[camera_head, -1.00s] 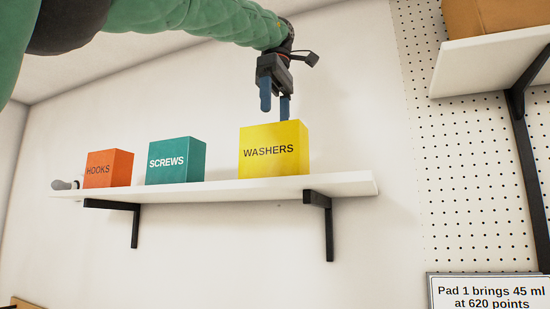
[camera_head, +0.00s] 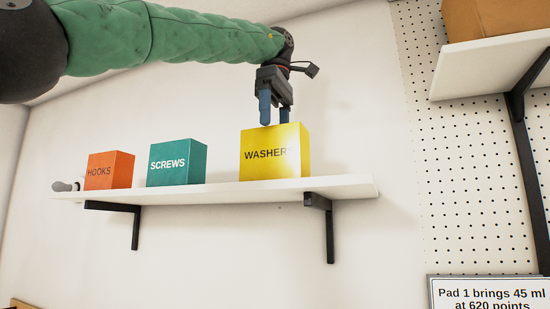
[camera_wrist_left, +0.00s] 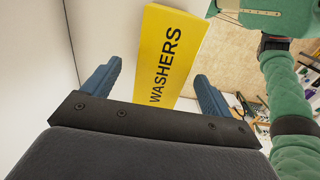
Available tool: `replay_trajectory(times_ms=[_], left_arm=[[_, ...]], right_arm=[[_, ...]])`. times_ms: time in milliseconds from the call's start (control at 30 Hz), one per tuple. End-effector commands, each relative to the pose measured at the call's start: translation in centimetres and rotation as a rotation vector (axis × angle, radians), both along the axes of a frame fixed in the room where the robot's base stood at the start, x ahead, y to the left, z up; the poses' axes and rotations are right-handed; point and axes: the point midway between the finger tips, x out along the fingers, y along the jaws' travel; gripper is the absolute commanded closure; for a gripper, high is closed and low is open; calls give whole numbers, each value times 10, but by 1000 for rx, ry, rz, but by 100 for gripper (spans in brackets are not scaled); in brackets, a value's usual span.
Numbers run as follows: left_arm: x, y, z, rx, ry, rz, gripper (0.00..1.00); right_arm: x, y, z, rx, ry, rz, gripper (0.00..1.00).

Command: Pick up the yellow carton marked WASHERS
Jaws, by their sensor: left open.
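The yellow carton marked WASHERS (camera_head: 262,166) stands upright at the right part of a white wall shelf (camera_head: 345,187). Glare hides the end of its label. My left gripper (camera_head: 275,119) points down at the carton's top from above, open and empty. In the head view its fingertips reach the carton's top edge; I cannot tell whether they touch it. In the left wrist view the carton (camera_wrist_left: 168,60) shows beyond and between the spread fingers of my left gripper (camera_wrist_left: 158,75). My right gripper is not in view.
A teal SCREWS carton (camera_head: 178,165) and an orange HOOKS carton (camera_head: 108,171) stand to the left on the shelf, with a small grey object (camera_head: 65,186) at its left end. A higher shelf (camera_head: 490,62) with a brown box (camera_head: 495,16) is at right.

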Motion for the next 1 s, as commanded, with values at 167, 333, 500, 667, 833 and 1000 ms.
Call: replay_trajectory(times_ms=[167,333,500,667,833,1000], left_arm=[[0,1,-11,-2,3,-4,15],[-2,1,-23,-2,4,-4,15],[-2,1,-38,-2,4,-4,15],[-3,1,-47,-1,2,-3,15],[-3,1,-50,0,-1,0,15],[-3,1,-50,0,-1,0,15]], right_arm=[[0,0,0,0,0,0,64],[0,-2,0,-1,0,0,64],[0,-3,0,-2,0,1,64],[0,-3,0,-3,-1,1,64],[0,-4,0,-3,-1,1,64],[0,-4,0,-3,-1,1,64]])
